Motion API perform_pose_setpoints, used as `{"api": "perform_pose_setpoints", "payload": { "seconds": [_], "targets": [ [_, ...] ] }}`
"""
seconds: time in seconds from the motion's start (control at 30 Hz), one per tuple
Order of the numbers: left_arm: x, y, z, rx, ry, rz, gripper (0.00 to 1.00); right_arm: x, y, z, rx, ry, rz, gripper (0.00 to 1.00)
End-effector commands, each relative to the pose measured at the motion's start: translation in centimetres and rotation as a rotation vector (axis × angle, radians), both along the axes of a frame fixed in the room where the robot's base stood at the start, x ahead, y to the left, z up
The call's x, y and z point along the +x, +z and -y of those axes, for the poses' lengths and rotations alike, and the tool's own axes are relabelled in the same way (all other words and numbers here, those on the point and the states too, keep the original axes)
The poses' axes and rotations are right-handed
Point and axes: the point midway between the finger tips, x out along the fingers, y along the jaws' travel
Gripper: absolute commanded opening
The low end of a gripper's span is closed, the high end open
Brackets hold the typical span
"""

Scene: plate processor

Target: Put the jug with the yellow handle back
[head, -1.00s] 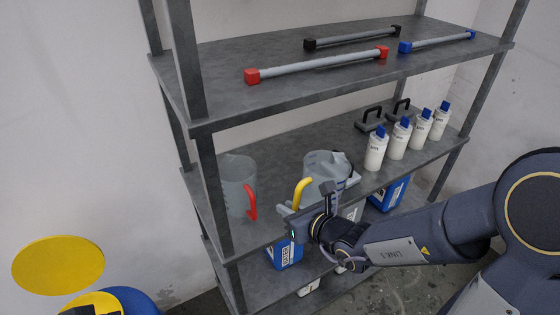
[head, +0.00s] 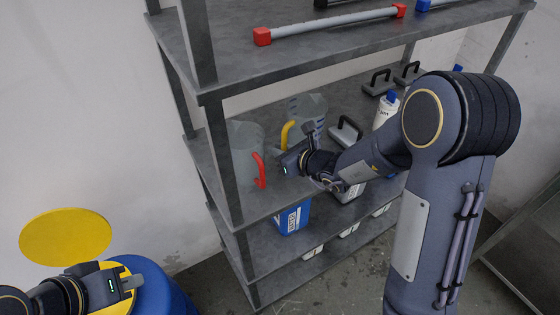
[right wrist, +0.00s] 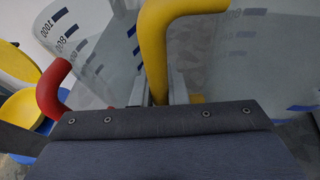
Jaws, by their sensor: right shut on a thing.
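The clear grey jug with the yellow handle (head: 308,106) is upright at the middle shelf level, right of and slightly behind the jug with the red handle (head: 243,152). My right gripper (head: 284,157) is shut on the yellow handle, which shows between its fingers in the right wrist view (right wrist: 157,50). My arm hides the jug's lower part, so I cannot tell whether its base touches the shelf. The red handle also shows in the right wrist view (right wrist: 50,88). My left gripper (head: 135,283) is far from the jugs, at the lower left; its jaw opening is unclear.
The shelf rack (head: 272,206) has an upright post in front of the red-handled jug. A white bottle (head: 386,108) and black-handled tools (head: 379,80) stand to the right. A blue container (head: 292,217) is below. A blue barrel (head: 165,290) is at lower left.

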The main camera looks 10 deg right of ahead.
Motion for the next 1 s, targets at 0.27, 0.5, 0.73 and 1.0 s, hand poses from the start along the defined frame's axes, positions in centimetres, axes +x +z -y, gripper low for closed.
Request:
{"api": "perform_pose_setpoints", "payload": {
  "seconds": [0.27,0.5,0.73,1.0],
  "targets": [
    [0.0,-1.2,0.0,0.000,0.000,0.001,0.00,1.2,-2.4,0.3,-0.001,0.000,0.000,0.00],
    [0.0,-2.4,0.0,0.000,0.000,0.000,0.00,1.1,-4.4,0.3,0.001,0.000,0.003,0.00],
    [0.0,-2.5,0.0,0.000,0.000,0.001,0.00,1.1,-4.4,0.3,0.000,0.000,0.002,0.00],
    [0.0,-2.6,0.0,0.000,0.000,0.000,0.00,1.1,-4.5,0.3,0.001,0.000,0.001,0.35]
  ]
}}
